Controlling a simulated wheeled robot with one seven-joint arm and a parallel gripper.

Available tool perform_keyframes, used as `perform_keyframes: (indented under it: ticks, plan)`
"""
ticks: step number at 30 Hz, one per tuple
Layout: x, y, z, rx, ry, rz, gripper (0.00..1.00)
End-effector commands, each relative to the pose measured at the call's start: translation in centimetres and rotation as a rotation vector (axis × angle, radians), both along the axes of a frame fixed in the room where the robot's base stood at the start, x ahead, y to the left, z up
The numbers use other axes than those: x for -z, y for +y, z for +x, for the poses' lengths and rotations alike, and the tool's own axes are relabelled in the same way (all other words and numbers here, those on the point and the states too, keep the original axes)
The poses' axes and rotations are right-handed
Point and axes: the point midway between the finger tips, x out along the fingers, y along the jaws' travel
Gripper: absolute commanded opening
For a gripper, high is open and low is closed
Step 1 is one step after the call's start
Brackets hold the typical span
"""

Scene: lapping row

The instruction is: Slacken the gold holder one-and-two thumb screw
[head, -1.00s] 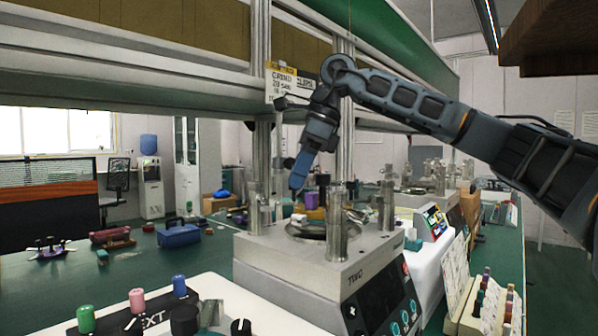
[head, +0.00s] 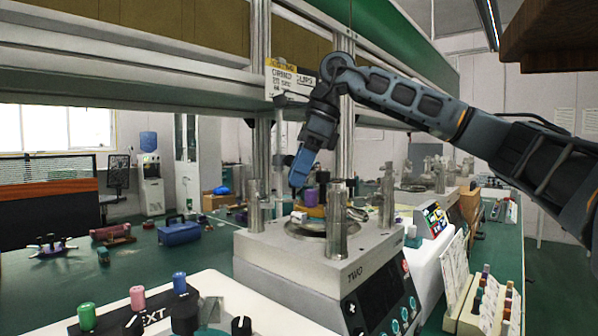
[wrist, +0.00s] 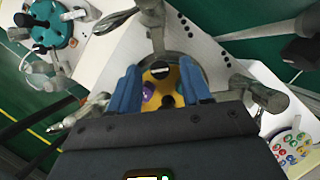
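The gold holder (head: 316,212) sits on the round plate of the lapping machine marked TWO (head: 290,257). In the wrist view the gold holder (wrist: 165,76) lies between and below my fingers, with a purple knob (wrist: 150,91) and dark and whitish parts on it. The purple knob (head: 311,197) also shows in the head view. I cannot tell which knob is the one-and-two thumb screw. My gripper (wrist: 160,66) has its two blue fingers spread apart, with nothing held between them. In the head view my gripper (head: 297,182) points down over the plate's far left side.
Metal posts (head: 337,222) stand around the plate, close to my gripper. A shelf upright (head: 260,120) and a hanging sign (head: 288,80) are behind. A blue toolbox (head: 180,231) is on the green bench at left. A rack of coloured bottles (head: 483,300) stands at right.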

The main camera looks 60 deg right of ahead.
Motion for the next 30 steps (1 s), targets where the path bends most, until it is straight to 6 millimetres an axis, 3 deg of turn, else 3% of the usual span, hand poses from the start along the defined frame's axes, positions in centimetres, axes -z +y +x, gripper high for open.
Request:
perform_keyframes:
  ticks: [10, 24, 30]
  plan:
    - [-0.7, -0.2, -0.2, 0.001, 0.000, 0.000, 0.48]
    - [-6.8, -1.5, -2.4, 0.002, -0.001, 0.000, 0.48]
    - [-7.2, -1.6, -2.6, 0.000, 0.000, 0.000, 0.48]
